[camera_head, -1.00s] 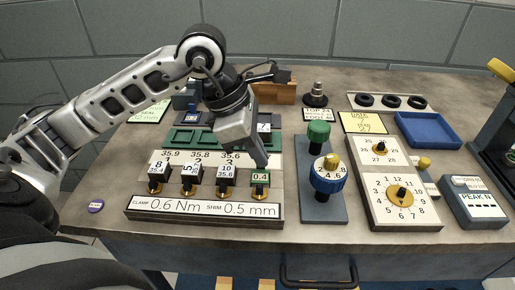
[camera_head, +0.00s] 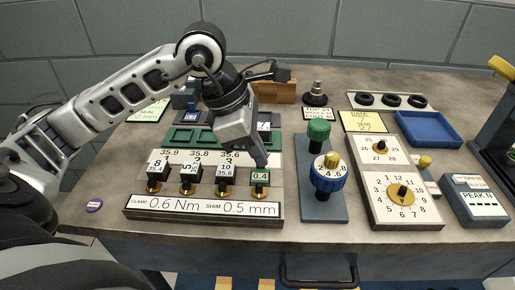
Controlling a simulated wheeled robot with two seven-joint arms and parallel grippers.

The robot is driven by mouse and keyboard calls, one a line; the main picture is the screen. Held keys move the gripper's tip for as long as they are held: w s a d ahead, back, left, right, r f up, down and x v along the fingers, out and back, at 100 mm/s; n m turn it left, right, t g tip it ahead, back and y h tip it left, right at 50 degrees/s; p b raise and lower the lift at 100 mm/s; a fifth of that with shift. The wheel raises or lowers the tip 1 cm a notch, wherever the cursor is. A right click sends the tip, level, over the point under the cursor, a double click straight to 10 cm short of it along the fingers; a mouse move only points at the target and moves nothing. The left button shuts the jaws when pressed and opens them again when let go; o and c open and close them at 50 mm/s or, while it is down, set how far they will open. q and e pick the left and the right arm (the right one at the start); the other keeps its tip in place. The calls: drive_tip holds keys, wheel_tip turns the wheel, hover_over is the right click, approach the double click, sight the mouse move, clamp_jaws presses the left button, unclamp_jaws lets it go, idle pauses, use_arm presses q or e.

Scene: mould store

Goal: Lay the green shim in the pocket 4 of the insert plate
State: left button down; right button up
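A small green piece marked 0.4 (camera_head: 260,176), perhaps the green shim, is at the right end of this row. My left gripper (camera_head: 262,160) points down just above and behind it. Its fingertips are small and overlapping, so its opening and any contact are unclear. My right gripper is out of view.
A green tray (camera_head: 181,134) lies behind the plate.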

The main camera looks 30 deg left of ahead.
use_arm(q)
drive_tip(key=shift+f+b, duration=0.95)
drive_tip(key=shift+b, duration=0.25)
idle(0.8)
drive_tip(key=c, duration=1.6)
unclamp_jaws()
drive_tip(key=shift+o, duration=0.2)
drive_tip(key=c, duration=0.4)
drive_tip(key=shift+o, duration=0.2)
drive_tip(key=shift+r+p, duration=0.5)
drive_tip(key=shift+r, duration=0.25)
